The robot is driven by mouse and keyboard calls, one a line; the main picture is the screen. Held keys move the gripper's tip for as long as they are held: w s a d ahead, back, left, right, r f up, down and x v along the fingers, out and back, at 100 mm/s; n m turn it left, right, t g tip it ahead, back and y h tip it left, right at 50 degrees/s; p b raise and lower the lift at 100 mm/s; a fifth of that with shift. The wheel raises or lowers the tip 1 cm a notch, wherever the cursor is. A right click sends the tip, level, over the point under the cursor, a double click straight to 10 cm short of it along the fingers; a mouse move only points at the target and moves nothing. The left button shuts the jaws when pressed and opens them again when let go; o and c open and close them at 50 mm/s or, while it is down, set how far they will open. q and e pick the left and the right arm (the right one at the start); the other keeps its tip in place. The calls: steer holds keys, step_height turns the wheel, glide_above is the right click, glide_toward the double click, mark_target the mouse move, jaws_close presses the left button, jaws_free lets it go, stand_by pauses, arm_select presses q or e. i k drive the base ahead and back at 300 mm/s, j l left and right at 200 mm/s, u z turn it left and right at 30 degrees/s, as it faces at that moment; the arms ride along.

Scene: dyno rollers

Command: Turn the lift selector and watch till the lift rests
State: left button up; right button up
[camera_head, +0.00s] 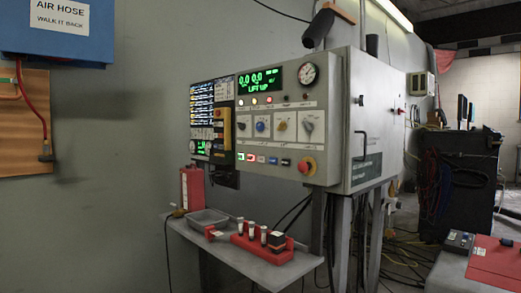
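A grey control cabinet (357,118) stands on legs against the wall. Its green-lit display (259,80) shows zeros above the words "LIFT UP". A round gauge (307,75) is at upper right. Neither of my grippers is in view.
A shelf (262,268) below the panel carries a red rack (262,246) with several pieces, a grey tray (207,219) and a red can (192,188). A red-topped bench (494,262) stands at lower right. Cables hang and lie behind the cabinet. The panel front is unobstructed.

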mark_target(282, 125)
steer(key=i+l, duration=0.35)
steer(key=i+l+u, duration=0.1)
steer(key=i+l, duration=0.2)
steer(key=i, duration=0.25)
